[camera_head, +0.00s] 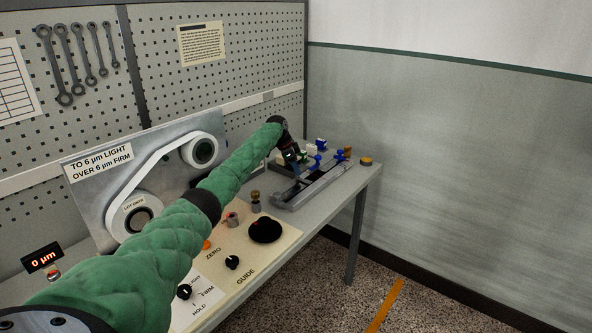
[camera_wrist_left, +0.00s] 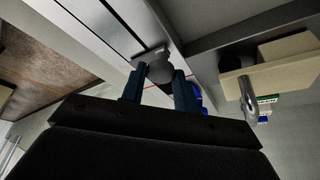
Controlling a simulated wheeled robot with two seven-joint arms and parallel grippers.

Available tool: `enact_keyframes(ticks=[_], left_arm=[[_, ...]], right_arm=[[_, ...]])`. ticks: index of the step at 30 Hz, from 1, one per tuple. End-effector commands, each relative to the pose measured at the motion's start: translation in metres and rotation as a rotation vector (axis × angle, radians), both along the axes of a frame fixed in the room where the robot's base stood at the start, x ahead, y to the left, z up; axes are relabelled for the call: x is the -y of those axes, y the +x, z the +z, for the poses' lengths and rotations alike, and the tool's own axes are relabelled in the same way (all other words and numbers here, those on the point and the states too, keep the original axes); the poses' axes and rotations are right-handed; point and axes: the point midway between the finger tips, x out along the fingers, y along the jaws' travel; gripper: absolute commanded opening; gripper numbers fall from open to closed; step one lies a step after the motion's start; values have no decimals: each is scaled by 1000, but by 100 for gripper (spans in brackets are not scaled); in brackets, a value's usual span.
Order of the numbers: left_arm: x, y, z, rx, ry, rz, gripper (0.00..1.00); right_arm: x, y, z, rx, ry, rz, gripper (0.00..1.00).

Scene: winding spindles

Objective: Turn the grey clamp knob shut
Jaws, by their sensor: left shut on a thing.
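The grey clamp knob (camera_wrist_left: 160,69) is rounded and sits on a flat metal plate in the left wrist view. My left gripper (camera_wrist_left: 159,78) has one dark blue finger on each side of it and is shut on it. The knob is hidden there behind the gripper. My right gripper is in neither view.
Blue-handled parts (camera_head: 342,154) and a brass knob (camera_head: 366,161) are at the bench's far end. A control panel (camera_head: 285,236) with a black knob (camera_head: 265,230) lies below my arm. A display (camera_head: 42,257) reads 0 µm. A pegboard stands behind.

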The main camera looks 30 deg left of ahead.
Motion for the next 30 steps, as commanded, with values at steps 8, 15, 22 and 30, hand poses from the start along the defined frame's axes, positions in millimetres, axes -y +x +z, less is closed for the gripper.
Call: enact_keyframes(ticks=[8,15,22,30], left_arm=[[-2,0,3,4,2,-2,8],[-2,0,3,4,2,-2,52],[-1,0,1,2,1,-2,52],[-6,-4,15,4,2,-3,52]], right_arm=[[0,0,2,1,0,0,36],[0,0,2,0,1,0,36],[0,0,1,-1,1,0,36],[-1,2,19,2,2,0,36]])
